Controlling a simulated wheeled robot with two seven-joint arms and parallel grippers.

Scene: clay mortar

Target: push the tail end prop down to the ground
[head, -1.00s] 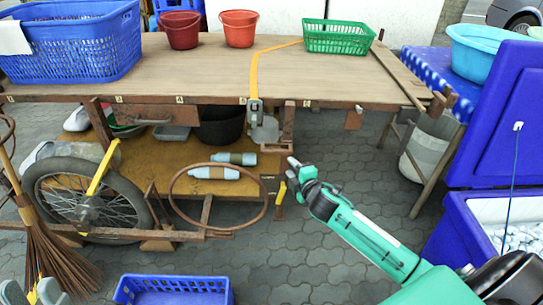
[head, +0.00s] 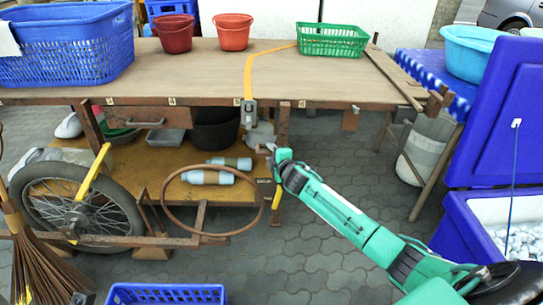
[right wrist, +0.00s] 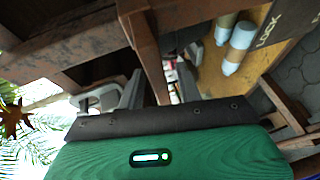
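A brown post (head: 283,126) hangs from the right end of the cart's tabletop and looks like the tail end prop. A yellow piece (head: 277,196) shows below it, near the paving; whether the two are joined cannot be told. My right gripper (head: 271,151) is at the lower part of the post, below the tabletop. In the right wrist view, the post (right wrist: 147,48) runs down between the two spread grey fingers of the gripper (right wrist: 160,85), with a gap visible beside it. A small dark grey part at the bottom left edge may be my left gripper (head: 82,298); its fingers are unclear.
A wooden cart table (head: 190,75) carries a blue basket (head: 65,50), red buckets and a green basket (head: 332,40). Grey-blue cylinders (head: 208,177) lie on the shelf beneath. A rusty hoop (head: 168,233) stands left of my arm. A blue cooler (head: 475,235) is at right.

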